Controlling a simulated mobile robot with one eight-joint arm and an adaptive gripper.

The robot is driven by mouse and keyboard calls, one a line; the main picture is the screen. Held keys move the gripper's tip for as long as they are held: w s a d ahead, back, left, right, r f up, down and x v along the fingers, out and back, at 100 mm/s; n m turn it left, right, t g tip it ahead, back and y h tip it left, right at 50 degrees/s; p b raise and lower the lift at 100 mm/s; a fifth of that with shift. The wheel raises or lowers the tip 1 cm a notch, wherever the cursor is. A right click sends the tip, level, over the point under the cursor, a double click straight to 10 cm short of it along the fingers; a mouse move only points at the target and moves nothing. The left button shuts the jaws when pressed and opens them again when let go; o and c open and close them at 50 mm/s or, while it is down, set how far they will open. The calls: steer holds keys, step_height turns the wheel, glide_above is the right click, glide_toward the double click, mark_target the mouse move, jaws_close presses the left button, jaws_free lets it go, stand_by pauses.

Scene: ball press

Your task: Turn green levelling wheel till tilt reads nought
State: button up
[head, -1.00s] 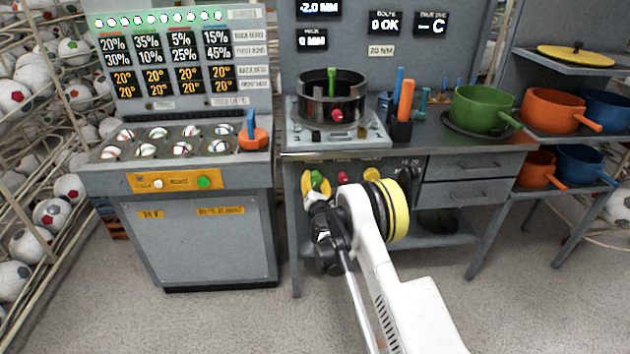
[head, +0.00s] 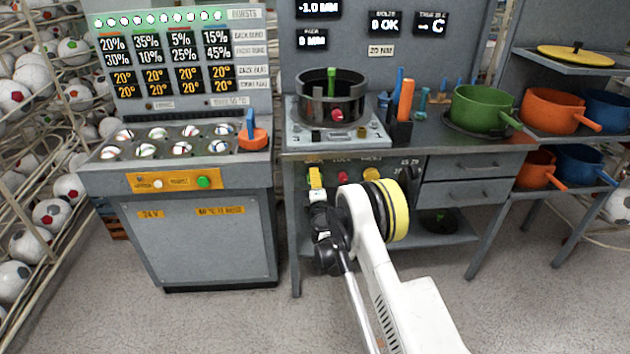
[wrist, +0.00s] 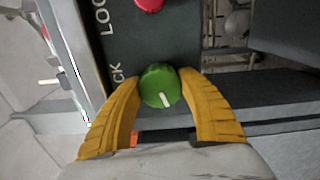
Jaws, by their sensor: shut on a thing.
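The green levelling wheel (wrist: 160,86) is a round knob with a white mark, on the dark front panel below the bench top. In the wrist view my gripper (wrist: 160,98) has its yellow fingers shut on it, one on each side. In the head view my gripper (head: 315,179) is at the panel's left end and hides the wheel. The tilt display (head: 319,8), at the top of the back panel, reads -1.0 MM. A second display (head: 312,40) below it reads 0 MM.
A red knob (head: 343,177) and a yellow knob (head: 371,174) sit right of my gripper on the same panel. Above stands a dark ring fixture (head: 318,88). A ball machine (head: 205,230) stands left, a drawer unit (head: 470,166) right. The floor in front is clear.

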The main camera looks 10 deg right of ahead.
steer(key=m, duration=0.5)
steer(key=shift+m, duration=0.3)
steer(key=m, duration=0.4)
steer(key=shift+m, duration=0.4)
steer(key=o, duration=1.2)
steer(key=shift+s, duration=0.1)
steer(key=s, duration=0.7)
steer(key=shift+s+a, duration=0.15)
steer(key=shift+a, duration=0.25)
